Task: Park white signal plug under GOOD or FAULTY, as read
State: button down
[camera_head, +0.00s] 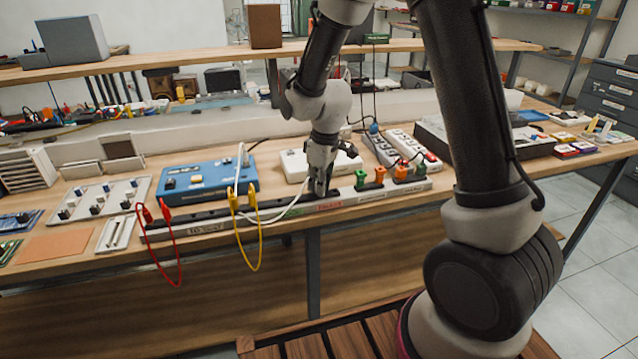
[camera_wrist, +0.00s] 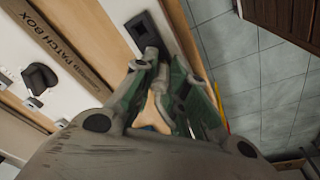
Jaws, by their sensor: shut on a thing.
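My gripper (camera_head: 319,186) is low over the black rail (camera_head: 272,205) along the bench's front edge, by the red FAULTY label (camera_head: 328,206). A green label (camera_head: 296,212), too small to read, sits just left of it. The jaws are shut on the white signal plug, mostly hidden by the fingers. A white cable (camera_head: 272,217) loops from the blue box (camera_head: 205,178) to my gripper. In the wrist view my gripper (camera_wrist: 150,66) meets the dark rail (camera_wrist: 141,27); whether the plug is seated there I cannot tell. The blue box's display is unreadable.
A white patch box (camera_head: 297,166) stands just behind my gripper. Red (camera_head: 166,212) and yellow (camera_head: 253,204) leads hang over the front edge at left. Power strips (camera_head: 410,150) lie behind right.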

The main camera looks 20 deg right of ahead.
jog(key=c, duration=1.3)
grip_release()
jog(key=shift+c, duration=0.2)
notch_tip(320, 180, up, 17)
jog(key=s, duration=0.1)
jog(key=shift+s+d, duration=0.25)
jog(key=shift+d, duration=0.15)
